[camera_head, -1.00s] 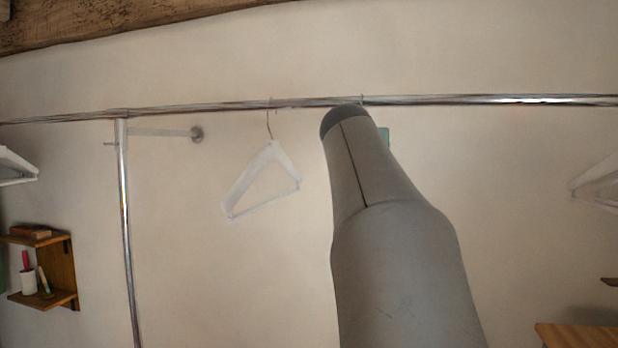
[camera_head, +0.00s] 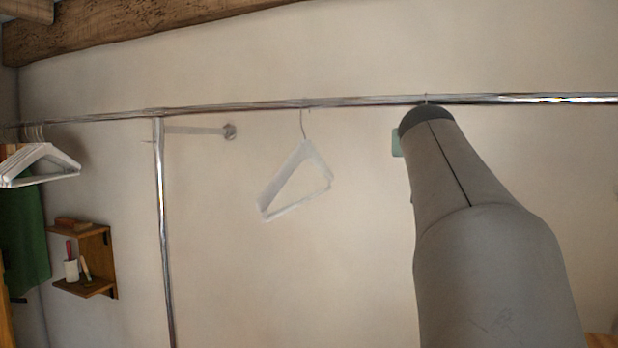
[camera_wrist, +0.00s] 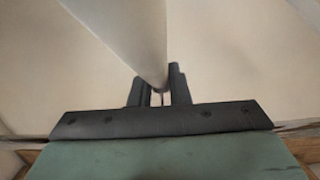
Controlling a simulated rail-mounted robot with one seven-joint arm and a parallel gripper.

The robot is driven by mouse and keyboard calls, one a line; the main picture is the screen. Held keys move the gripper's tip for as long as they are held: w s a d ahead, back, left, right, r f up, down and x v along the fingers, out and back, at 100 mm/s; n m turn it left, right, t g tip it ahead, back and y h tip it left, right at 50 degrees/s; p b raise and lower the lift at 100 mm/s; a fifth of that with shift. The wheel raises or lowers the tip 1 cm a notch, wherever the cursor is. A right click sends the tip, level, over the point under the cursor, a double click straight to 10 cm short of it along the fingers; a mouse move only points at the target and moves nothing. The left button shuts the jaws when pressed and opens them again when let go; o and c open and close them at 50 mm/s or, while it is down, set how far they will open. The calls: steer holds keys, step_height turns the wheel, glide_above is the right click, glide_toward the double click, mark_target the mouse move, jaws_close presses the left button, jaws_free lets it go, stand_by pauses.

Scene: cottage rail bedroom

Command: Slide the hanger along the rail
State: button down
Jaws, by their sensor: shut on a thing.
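The chrome rail (camera_head: 375,101) runs across the whole head view. In the wrist view my gripper (camera_wrist: 159,92) is shut on a white hanger (camera_wrist: 135,35), with its two dark fingers at the hanger's narrow neck. In the head view my arm hides the gripper and nearly all of this hanger. Only a thin hook tip (camera_head: 427,96) shows over the rail, just above my arm's end. A second white hanger (camera_head: 283,205) hangs free and tilted from the rail, to the left of my arm and apart from it.
Several white hangers (camera_head: 40,165) hang bunched at the far left. A chrome post (camera_head: 163,230) and a wall bracket (camera_head: 200,130) support the rail. A small wooden shelf (camera_head: 95,262) is on the left wall. The visible rail right of my arm is clear.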

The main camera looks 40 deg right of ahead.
steer(key=s+d, duration=0.4)
steer(key=s, duration=0.2)
steer(key=shift+s+d, duration=0.4)
stand_by(0.6)
stand_by(0.3)
steer(key=c, duration=1.3)
jaws_free()
steer(key=shift+c, duration=0.5)
steer(key=b+v, duration=0.7)
steer(key=v, duration=0.6)
